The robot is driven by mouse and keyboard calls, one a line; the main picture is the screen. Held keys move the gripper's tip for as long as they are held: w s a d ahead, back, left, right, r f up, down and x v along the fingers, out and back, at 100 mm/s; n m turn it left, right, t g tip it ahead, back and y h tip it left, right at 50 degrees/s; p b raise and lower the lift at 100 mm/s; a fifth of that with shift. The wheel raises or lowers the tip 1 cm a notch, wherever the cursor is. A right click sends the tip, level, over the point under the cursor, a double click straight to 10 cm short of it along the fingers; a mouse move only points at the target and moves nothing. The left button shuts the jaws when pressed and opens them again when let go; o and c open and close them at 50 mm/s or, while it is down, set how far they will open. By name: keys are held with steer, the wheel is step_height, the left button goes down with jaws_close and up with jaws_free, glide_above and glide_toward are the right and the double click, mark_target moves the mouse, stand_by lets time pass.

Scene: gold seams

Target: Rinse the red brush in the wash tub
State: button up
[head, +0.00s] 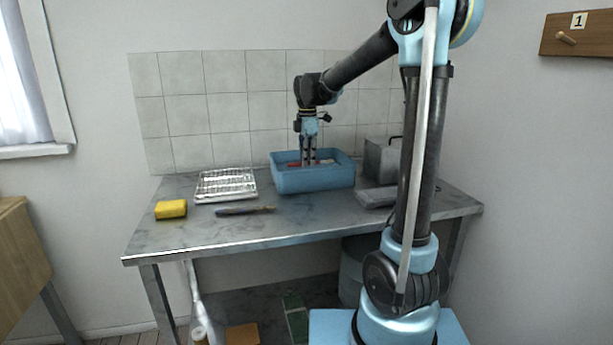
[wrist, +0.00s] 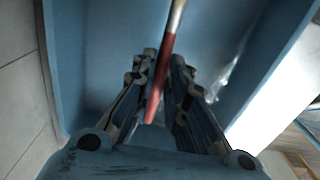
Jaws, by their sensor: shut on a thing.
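The wash tub (head: 313,181) is a blue rectangular basin on the metal table, right of the middle of the tabletop. My gripper (head: 308,164) points down into it, with its fingertips partly hidden behind the front wall. The red brush (head: 295,164) shows as a small red strip just above the tub's front rim. In the wrist view the red handle of the brush (wrist: 158,80) lies between the fingers of my gripper (wrist: 158,65), with a pale metal part running toward the top edge. The fingers are shut on it. The brush's bristle end is out of view.
A wire rack tray (head: 226,185) stands left of the tub. A yellow sponge (head: 171,209) lies near the table's left end, and a dark brush (head: 245,211) lies in front of the rack. A grey metal box (head: 381,160) stands close to the tub's right. The tiled wall is behind.

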steer(key=shift+r, duration=3.35)
steer(key=shift+r, duration=0.1)
steer(key=shift+r, duration=1.9)
